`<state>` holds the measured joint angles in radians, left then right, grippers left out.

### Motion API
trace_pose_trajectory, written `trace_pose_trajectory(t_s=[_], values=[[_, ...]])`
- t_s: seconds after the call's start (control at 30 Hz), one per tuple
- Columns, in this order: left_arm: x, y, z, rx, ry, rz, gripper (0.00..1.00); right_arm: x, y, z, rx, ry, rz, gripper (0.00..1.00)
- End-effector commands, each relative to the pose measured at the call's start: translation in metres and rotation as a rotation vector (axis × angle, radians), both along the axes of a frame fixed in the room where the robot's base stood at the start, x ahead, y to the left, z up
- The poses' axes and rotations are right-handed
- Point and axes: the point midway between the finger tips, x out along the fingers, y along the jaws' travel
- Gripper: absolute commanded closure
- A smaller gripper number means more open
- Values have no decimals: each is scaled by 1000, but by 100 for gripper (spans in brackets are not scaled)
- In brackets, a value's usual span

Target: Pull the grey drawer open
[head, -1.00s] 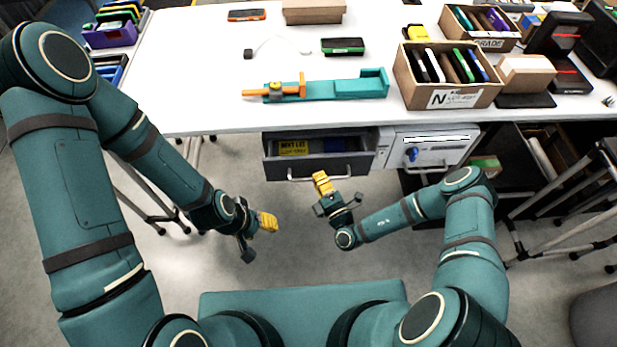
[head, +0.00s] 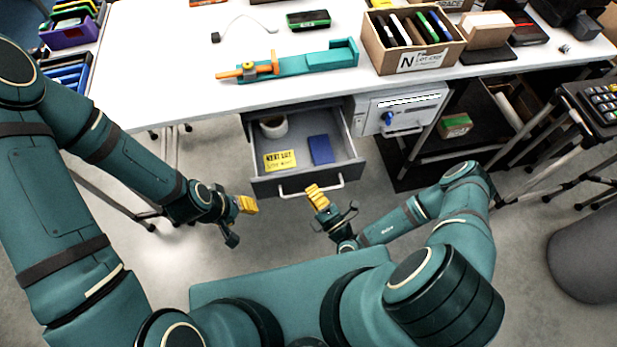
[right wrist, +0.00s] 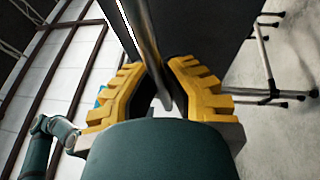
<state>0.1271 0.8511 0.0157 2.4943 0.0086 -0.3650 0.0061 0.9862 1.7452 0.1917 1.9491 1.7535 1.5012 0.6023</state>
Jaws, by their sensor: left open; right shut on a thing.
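The grey drawer (head: 265,186) is pulled out from under the white table in the head view. Inside it lie a yellow label card (head: 280,160), a blue box (head: 321,149) and a white cup (head: 273,127). A silver bar handle (head: 335,185) runs across its front. My right gripper (head: 316,194) is at this handle. In the right wrist view its yellow fingers (right wrist: 160,95) close around the handle bar (right wrist: 144,40). My left gripper (head: 245,207) is open and empty, left of the drawer front and apart from it.
A light grey cabinet unit (head: 400,108) with a blue key sits right of the drawer. On the table are a teal and orange tool (head: 300,64) and a carton marked N (head: 412,45). Metal stand legs rise at the right. Floor in front of the drawer is clear.

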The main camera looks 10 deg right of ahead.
Motion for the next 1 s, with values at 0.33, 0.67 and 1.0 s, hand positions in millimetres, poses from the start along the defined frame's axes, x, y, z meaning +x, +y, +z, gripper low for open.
trace_pose_trajectory(t_s=[0.33, 0.67, 1.0], values=[[1, 0, 1, 0, -1, 1, 53, -14, 1, 1, 2, -1, 2, 100], [0, 0, 1, 0, -1, 1, 53, -13, 1, 1, 2, -1, 2, 62], [0, 0, 1, 0, -1, 0, 53, -14, 0, 0, 0, 0, 0, 59]])
